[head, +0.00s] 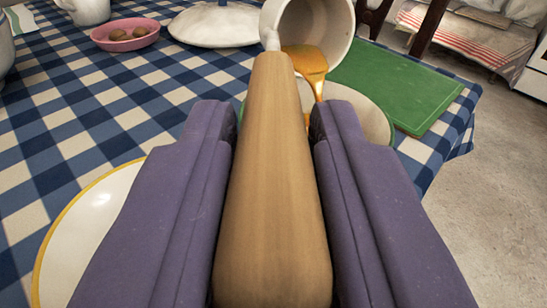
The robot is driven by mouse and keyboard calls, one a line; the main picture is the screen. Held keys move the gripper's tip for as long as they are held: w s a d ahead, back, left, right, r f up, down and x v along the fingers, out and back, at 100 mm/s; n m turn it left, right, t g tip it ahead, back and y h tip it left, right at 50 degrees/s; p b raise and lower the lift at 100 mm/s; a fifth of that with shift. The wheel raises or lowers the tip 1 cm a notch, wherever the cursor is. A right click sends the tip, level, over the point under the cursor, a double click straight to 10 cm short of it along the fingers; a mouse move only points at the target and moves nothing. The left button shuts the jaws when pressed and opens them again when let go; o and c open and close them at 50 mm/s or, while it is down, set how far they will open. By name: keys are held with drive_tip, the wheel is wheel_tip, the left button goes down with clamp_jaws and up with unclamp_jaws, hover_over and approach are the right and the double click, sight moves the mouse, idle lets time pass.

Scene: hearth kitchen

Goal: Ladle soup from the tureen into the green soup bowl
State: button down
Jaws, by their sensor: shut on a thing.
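My gripper (273,118) is shut on the wooden handle of the ladle (270,185), one purple finger on each side. The ladle's pale cup (320,25) is tipped to the right at the top of the view. Orange soup (308,62) runs over its lip in a stream down toward the green-rimmed bowl (365,112) below. The handle and fingers hide much of the bowl, including where the stream lands and how full it is. A pale vessel (5,55), cut off at the left edge, may be the tureen; I cannot tell.
A yellow-rimmed white plate (85,235) lies at lower left, partly under my gripper. A green board (395,85) lies right of the bowl. A white lid (215,27), a pink dish (125,37) with brown items and a white jug (88,10) stand farther back. The table edge is right.

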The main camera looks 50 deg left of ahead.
drive_tip(key=shift+d+f+m+t+y, duration=0.2)
drive_tip(key=shift+f+m+t+y, duration=0.3)
drive_tip(key=shift+f, duration=0.6)
drive_tip(key=shift+d+f+m+t+y, duration=0.25)
drive_tip(key=shift+f+y, duration=0.45)
drive_tip(key=shift+f, duration=0.4)
